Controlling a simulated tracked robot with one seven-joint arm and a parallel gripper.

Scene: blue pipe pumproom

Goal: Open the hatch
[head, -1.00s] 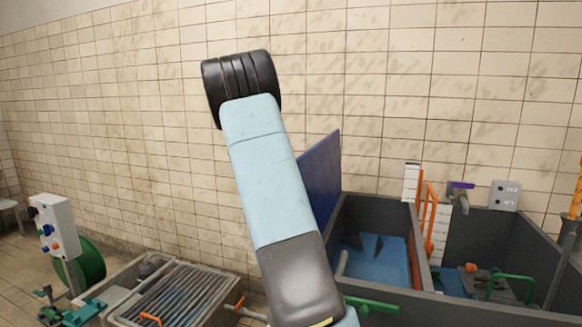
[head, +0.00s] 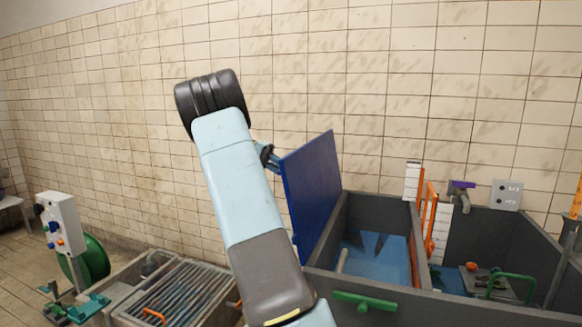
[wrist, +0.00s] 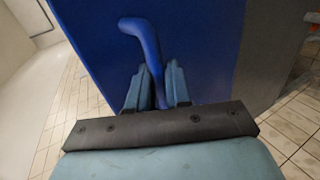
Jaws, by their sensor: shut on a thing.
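The hatch is a flat blue panel (head: 312,190) standing raised and steeply tilted at the left end of the grey tank. It fills much of the wrist view (wrist: 205,50), where its bent blue handle (wrist: 146,42) stands out from its face. My gripper (wrist: 158,88) has one finger on each side of the handle and is shut on it. In the head view my gripper (head: 267,156) shows partly behind my arm, at the hatch's left face. My arm hides part of the hatch's lower left edge.
The grey tank (head: 372,212) stands open, with blue water (head: 375,258) inside and a green handle (head: 364,300) on its front. A grated basin (head: 178,290) and a white control box (head: 60,225) are at left. A tiled wall (head: 400,90) closes the back.

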